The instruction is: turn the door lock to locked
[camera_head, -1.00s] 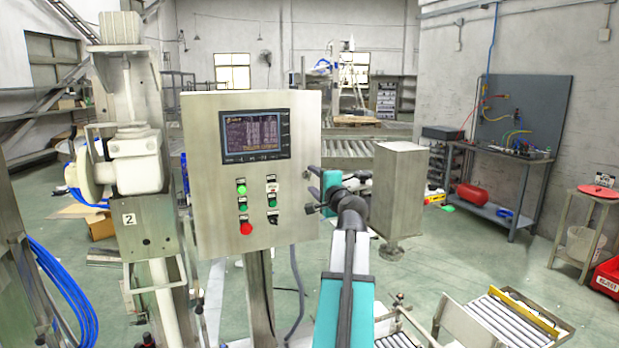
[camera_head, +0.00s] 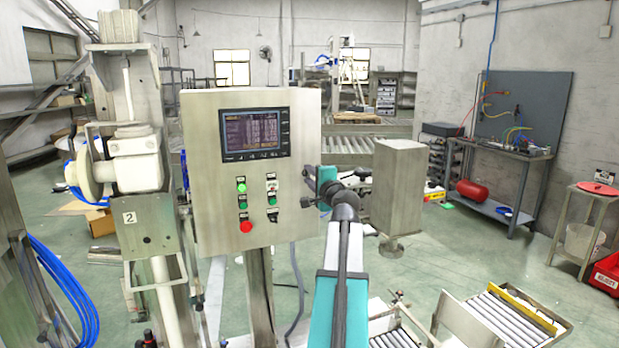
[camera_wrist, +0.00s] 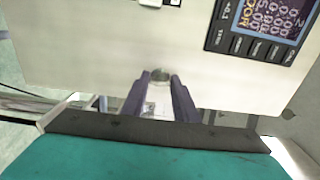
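A grey metal control box (camera_head: 205,190) stands upright on a post, with a screen and buttons on its front. In the wrist view, a small round metal lock (camera_wrist: 160,75) shows near the edge of the box face. My gripper (camera_wrist: 159,80) has its two dark fingers apart, one on each side of the lock, with a narrow gap seeming to show. Whether the fingers touch it I cannot tell. In the head view, my gripper (camera_head: 306,188) is at the right edge of the box; the lock is not discernible there. The lock's turn angle is too small to read.
The screen (camera_head: 254,134) and several buttons, including a red one (camera_head: 246,227), are on the box front, left of my gripper. A grey metal cabinet (camera_head: 398,190) stands behind and right of my arm. A roller conveyor (camera_head: 500,320) is low at the right.

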